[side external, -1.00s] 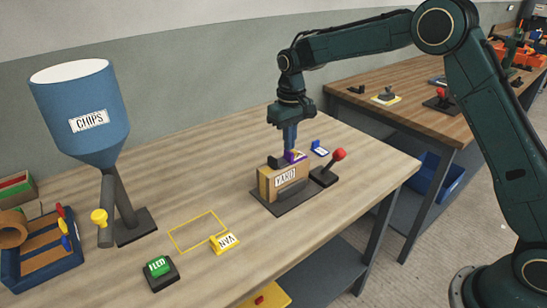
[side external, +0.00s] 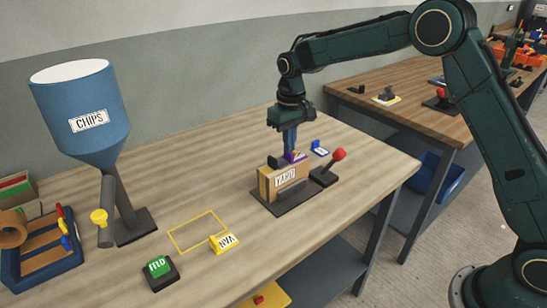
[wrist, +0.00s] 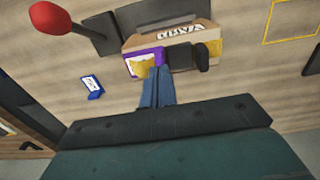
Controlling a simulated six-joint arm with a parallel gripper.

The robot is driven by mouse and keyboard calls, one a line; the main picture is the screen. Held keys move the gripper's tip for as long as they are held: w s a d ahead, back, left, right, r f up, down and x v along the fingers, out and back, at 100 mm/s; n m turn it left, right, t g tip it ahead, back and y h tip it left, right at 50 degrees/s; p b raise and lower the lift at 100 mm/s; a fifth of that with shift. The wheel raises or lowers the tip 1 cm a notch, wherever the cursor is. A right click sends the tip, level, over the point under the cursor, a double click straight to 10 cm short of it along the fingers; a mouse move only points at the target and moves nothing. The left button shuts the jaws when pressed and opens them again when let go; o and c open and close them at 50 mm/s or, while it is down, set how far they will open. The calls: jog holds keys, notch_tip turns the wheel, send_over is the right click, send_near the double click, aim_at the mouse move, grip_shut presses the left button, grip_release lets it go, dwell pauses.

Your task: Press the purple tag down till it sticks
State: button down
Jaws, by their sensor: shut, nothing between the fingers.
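The purple tag (side external: 298,156) with a yellow middle lies on top of a tan box labelled YARD (side external: 272,184). It also shows in the wrist view (wrist: 133,65), at the box's edge. My gripper (side external: 291,153) points down with its blue fingers together and nothing between them. In the wrist view its fingertips (wrist: 158,70) are at the tag and cover part of it. Whether they touch the tag or stop just above it I cannot tell. A dark block (side external: 275,162) sits on the box beside the tag.
A red-knobbed lever (side external: 338,155) stands close to the right of the box. A small blue-and-white tag stand (side external: 319,149) is behind it. A yellow VAN tag (side external: 225,243), a green button (side external: 158,267) and the CHIPS hopper (side external: 85,110) are to the left. Bare table lies between.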

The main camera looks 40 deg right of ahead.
jog(key=shift+r, duration=3.4)
jog(key=shift+r, duration=0.1)
jog(key=s+d+r+t, duration=0.1)
jog(key=s+r, duration=0.5)
jog(key=s, duration=0.3)
jog(key=s+d+r+t, duration=0.1)
jog(key=s+r+t, duration=0.1)
jog(key=s+r, duration=0.5)
jog(key=s+f+t, duration=0.1)
jog(key=s+f, duration=0.2)
jog(key=s, duration=0.7)
jog(key=s+d+f+t, duration=0.1)
jog(key=s+f, duration=0.2)
jog(key=s, duration=0.7)
jog(key=shift+s+t, duration=0.25)
jog(key=shift+t, duration=0.05)
